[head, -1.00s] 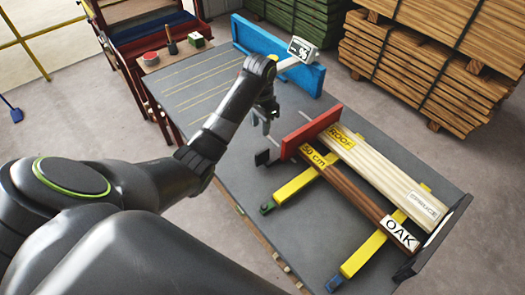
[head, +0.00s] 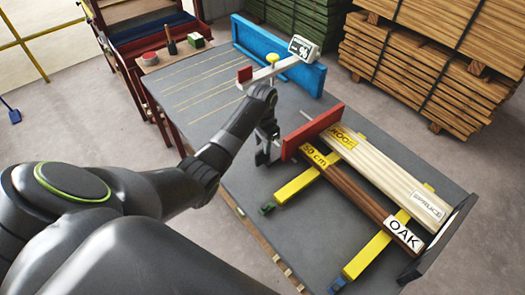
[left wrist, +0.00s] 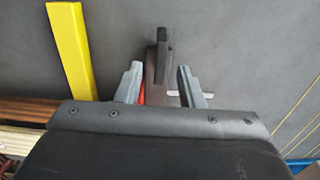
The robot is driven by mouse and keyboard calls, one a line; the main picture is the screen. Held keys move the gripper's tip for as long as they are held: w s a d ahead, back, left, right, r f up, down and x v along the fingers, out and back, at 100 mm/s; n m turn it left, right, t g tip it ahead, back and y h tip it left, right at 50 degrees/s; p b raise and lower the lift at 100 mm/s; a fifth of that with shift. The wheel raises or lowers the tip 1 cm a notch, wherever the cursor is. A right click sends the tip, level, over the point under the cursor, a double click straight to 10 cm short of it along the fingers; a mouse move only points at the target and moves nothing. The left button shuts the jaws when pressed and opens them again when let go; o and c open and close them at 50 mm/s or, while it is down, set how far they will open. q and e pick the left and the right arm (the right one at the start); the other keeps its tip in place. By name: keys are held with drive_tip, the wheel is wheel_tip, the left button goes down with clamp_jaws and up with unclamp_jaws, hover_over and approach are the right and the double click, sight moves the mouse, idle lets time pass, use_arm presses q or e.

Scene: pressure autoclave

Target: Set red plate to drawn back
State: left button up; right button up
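The red plate (head: 312,132) stands upright across the near ends of the boards on the grey table; its edge shows in the left wrist view (left wrist: 142,94). A thin metal rod (head: 306,115) shows behind it. A dark handle (left wrist: 162,52) is beside the plate, largely hidden by my gripper in the head view. My left gripper (head: 265,152) is low over this handle, left of the plate. In the left wrist view, its fingers (left wrist: 160,82) are apart, with the handle between them; contact cannot be told. My right gripper is not in view.
A brown OAK board (head: 365,198) and pale SPRUCE boards (head: 388,178) lie on yellow bars (head: 362,262) against a black end stop (head: 446,236). A white percent gauge (head: 302,48) is near the blue fence (head: 310,75). The table's upper left (head: 195,90) is clear.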

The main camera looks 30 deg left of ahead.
sight(262, 150)
use_arm(q)
drive_tip(key=shift+f, duration=2.4)
drive_tip(key=shift+c, duration=0.4)
clamp_jaws()
